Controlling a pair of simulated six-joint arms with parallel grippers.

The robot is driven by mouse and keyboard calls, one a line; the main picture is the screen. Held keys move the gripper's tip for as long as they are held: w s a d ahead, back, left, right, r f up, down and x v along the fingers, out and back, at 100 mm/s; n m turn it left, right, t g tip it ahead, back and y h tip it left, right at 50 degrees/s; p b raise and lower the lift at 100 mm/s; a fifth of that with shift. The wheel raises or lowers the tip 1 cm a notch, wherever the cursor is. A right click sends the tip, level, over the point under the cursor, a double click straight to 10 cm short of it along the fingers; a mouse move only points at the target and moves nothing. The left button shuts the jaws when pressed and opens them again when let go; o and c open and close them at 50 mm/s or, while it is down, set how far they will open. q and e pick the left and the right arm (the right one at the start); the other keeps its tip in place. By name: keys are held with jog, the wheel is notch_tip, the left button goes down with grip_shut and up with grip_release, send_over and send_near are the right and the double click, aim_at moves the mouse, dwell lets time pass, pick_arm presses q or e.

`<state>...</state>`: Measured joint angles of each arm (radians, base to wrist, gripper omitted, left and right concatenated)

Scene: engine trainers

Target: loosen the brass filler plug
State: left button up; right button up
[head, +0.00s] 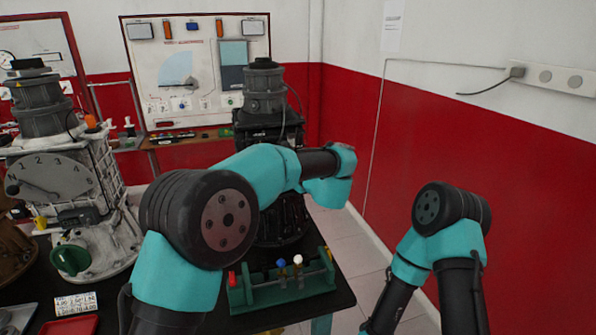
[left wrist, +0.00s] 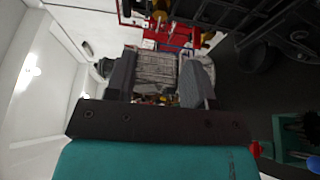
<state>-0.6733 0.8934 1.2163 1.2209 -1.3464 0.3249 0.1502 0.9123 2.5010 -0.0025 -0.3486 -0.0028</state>
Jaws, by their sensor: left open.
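I cannot make out the brass filler plug with certainty in either view. In the head view, a small yellow part (head: 40,223) sits at the left edge of the left engine trainer (head: 70,165). In the left wrist view, my left gripper (left wrist: 160,78) is open, its two grey fingers wide apart with nothing held. Beyond and between them is a pale grey ribbed body (left wrist: 152,72), with tiny yellowish bits low in the gap, too small to tell. In the head view my left gripper's fingers are hidden behind my arm. My right gripper is outside both views.
A green rack (head: 285,292) with red, blue and white-topped pieces stands on the dark table's right part. A second dark engine (head: 265,92) stands behind my left arm. A green knob (head: 70,260) and a red tray (head: 68,326) are at left. Floor shows at right.

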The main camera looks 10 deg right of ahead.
pick_arm(q)
jog(key=v, duration=0.5)
jog(key=shift+a, duration=0.1)
